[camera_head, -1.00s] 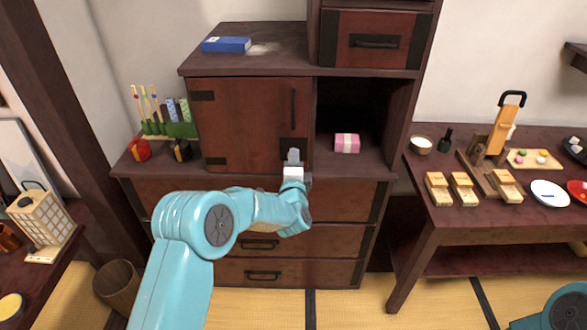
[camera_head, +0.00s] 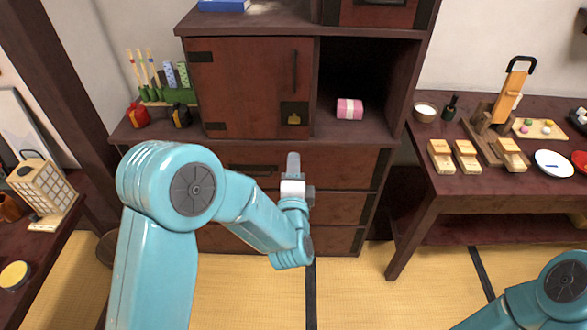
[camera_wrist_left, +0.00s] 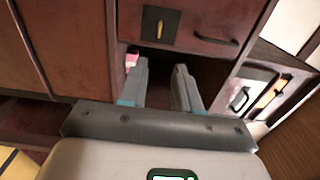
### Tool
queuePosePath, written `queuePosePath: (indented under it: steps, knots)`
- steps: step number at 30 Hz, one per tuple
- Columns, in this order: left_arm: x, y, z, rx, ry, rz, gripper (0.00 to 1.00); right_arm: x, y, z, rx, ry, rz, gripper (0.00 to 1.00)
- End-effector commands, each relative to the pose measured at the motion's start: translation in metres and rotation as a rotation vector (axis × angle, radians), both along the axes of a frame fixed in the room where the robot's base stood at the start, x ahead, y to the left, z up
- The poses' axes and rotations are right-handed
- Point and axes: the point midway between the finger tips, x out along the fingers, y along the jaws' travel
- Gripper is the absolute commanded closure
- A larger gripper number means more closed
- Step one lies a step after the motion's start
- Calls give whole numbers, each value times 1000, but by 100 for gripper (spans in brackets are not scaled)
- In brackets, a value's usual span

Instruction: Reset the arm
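My left arm comes in from the lower left in the head view. Its gripper (camera_head: 293,165) is in front of the cabinet drawers, below the dark red cabinet door (camera_head: 245,85). In the left wrist view, the two fingers (camera_wrist_left: 161,72) stand apart with nothing between them. The door is shut, with a gold latch (camera_head: 294,119) on a black plate, and the gripper is apart from it. The latch also shows in the left wrist view (camera_wrist_left: 160,30). My right arm shows only in part at the lower right of the head view; its gripper is out of view.
A pink box (camera_head: 349,109) sits in the open compartment right of the door. A blue book (camera_head: 223,5) lies on the cabinet top. A side table (camera_head: 445,190) with dishes and wooden blocks stands right. A paper lantern (camera_head: 45,190) stands left. Tatami floor in front is bare.

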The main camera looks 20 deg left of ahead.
Motion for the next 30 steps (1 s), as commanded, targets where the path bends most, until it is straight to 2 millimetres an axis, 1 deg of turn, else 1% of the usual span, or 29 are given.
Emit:
queuePosePath:
  steps: [12,14,16,17,18,20,21,23,24,25,26,27,29,30]
  knots:
    - [0,2,0,0,1,3,68,0,0,1,0,0,0,57]
    - [1,11,-1,0,10,20,68,0,0,4,0,0,0,57]
    - [-1,31,-13,5,48,58,68,0,0,12,0,0,0,57]
    - [-4,42,-22,8,76,77,68,0,0,16,0,0,0,57]
    - [-12,55,-40,14,132,85,68,0,0,22,0,0,0,57]
    - [-27,63,-77,-37,249,58,68,0,0,29,0,0,0,57]
    - [-40,63,-104,-131,326,35,68,0,0,33,0,0,0,57]
    - [-64,56,-142,-320,443,14,68,0,0,37,0,0,0,57]
    - [-83,49,-165,-462,523,15,68,0,0,40,0,0,0,57]
    - [-98,42,-181,-571,581,25,68,0,0,41,0,0,0,57]
    - [-113,35,-194,-680,639,42,68,0,0,42,0,0,0,57]
    - [-135,25,-210,-821,715,79,68,0,0,44,0,0,0,57]
    - [-168,9,-228,-1025,826,160,68,0,0,45,0,0,0,57]
    - [-191,-2,-237,-1151,899,229,68,0,0,45,0,0,0,57]
